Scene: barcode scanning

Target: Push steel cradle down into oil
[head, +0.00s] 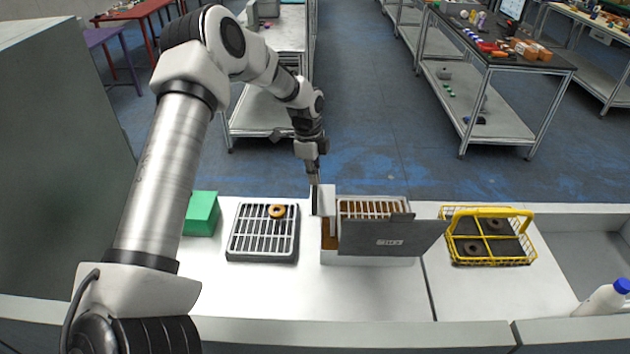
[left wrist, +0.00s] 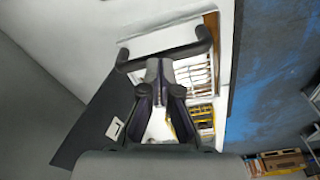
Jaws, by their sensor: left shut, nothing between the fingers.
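The steel cradle (head: 372,207), a pale wire rack, sits in the oil bath (head: 368,260); part of it is hidden behind a dark grey panel. Brown oil (head: 329,236) shows at the bath's left side. My left gripper (head: 315,180) is shut and empty, pointing down above a pale upright plate (head: 323,201) at the bath's back left. In the left wrist view the closed fingertips (left wrist: 160,72) are over a dark bar (left wrist: 162,57), with the cradle's wires (left wrist: 198,72) beside them. I cannot tell whether they touch. My right gripper is out of view.
The dark grey panel (head: 392,236) leans over the bath's front right. A slatted rack (head: 262,247) holding a brass ring (head: 277,211) and a green box (head: 201,214) stand left. A yellow basket (head: 489,211) with dark rings and a white bottle (head: 601,299) are right.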

